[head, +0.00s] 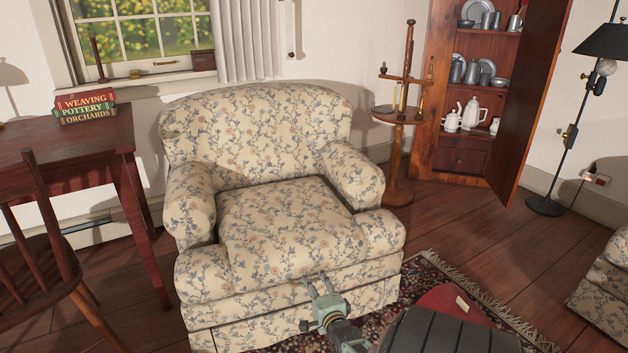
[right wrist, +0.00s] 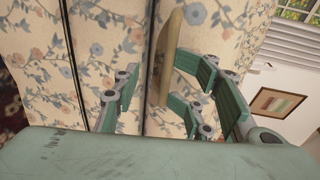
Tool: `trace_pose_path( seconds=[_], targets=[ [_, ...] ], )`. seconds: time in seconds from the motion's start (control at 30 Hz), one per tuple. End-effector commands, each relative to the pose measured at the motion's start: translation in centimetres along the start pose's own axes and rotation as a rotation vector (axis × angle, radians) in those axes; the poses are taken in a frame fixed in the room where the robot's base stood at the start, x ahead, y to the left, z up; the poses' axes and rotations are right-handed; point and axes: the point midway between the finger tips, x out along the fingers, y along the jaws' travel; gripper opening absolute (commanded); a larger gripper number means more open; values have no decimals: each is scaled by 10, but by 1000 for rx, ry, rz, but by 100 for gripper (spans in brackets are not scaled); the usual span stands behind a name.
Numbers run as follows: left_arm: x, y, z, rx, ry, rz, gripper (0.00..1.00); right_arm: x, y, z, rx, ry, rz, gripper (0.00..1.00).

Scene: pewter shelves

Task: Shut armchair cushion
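The floral armchair (head: 250,115) faces me in the head view. Its seat cushion (head: 285,225) lies between the arms, with dark gaps along its sides. I cannot tell how far it is raised. My right gripper (head: 322,285) is in front of the cushion's lower front edge. In the right wrist view its green fingers (right wrist: 155,92) are spread, with floral fabric (right wrist: 100,30) close beyond them. A plain tan strip (right wrist: 172,50) shows between the fingers, and I cannot tell whether they touch it. My left gripper is not in view.
A wooden desk (head: 125,130) and chair (head: 55,245) stand left of the armchair. A small pedestal table (head: 398,150) and an open cupboard (head: 470,85) are behind right.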

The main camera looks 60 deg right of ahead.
Motion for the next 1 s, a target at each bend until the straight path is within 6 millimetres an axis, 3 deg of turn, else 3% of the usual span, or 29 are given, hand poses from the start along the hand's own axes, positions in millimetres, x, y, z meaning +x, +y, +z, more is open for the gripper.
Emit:
trace_pose_path(
  seconds=[0.03,0.47,0.67,1.0],
  targets=[
    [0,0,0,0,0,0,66,-5,14,3,0,-5,30,25],
    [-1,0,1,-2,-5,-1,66,-12,18,5,0,-8,35,25],
    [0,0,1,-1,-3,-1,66,-37,15,4,2,-6,29,25],
    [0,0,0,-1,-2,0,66,-101,4,2,1,-3,10,25]
  ],
)
